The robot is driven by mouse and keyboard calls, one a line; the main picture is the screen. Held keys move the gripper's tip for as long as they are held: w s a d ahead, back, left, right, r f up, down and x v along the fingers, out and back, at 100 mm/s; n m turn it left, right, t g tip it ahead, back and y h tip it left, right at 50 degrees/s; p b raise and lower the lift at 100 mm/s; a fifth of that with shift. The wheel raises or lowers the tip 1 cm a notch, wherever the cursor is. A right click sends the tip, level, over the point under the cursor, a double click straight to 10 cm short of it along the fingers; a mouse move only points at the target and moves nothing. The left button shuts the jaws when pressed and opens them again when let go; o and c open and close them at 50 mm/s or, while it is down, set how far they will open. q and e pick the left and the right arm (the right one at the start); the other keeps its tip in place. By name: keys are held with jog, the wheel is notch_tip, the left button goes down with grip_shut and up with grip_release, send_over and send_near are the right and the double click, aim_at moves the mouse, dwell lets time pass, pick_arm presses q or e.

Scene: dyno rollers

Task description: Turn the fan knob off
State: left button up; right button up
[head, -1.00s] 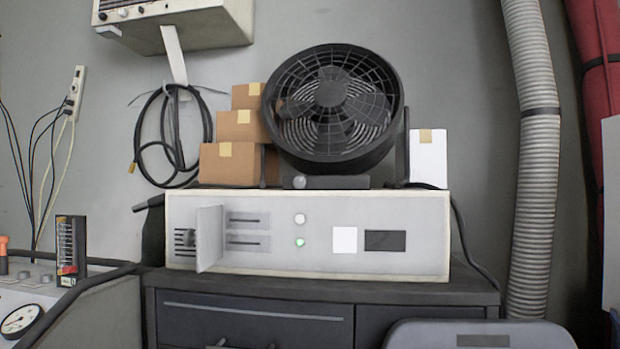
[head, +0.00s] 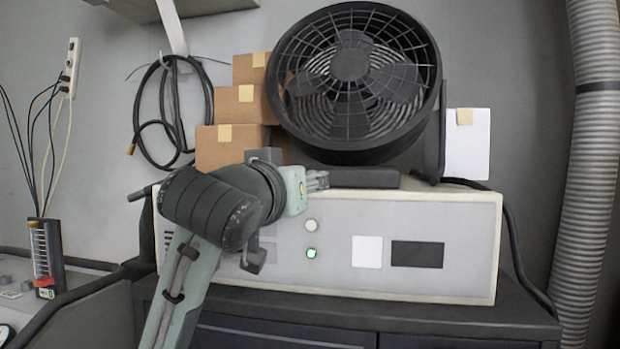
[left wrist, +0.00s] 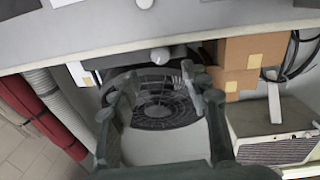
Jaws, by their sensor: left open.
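The black fan (head: 352,85) stands on the white control box (head: 470,245), its grille facing me. In the head view my left gripper (head: 318,181) is in front of the left end of the fan's dark base (head: 362,178) and hides the knob. In the left wrist view, which is turned over, the round grey fan knob (left wrist: 160,56) shows at the edge of the base, with the fan (left wrist: 165,100) below it. My right gripper is not in view.
Cardboard boxes (head: 235,105) are stacked left of the fan. A white box (head: 468,150) stands on its right. A grey ribbed hose (head: 590,180) runs down at the right. The control box front has a white button (head: 311,225) and a lit green one (head: 312,253).

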pick_arm(q)
jog(key=x, duration=0.6)
jog(key=shift+w+p, duration=0.25)
jog(key=shift+p, duration=0.15)
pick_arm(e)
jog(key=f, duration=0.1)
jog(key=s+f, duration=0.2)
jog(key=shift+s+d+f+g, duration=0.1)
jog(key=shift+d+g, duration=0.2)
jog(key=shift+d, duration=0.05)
pick_arm(q)
jog(key=shift+a, duration=0.1)
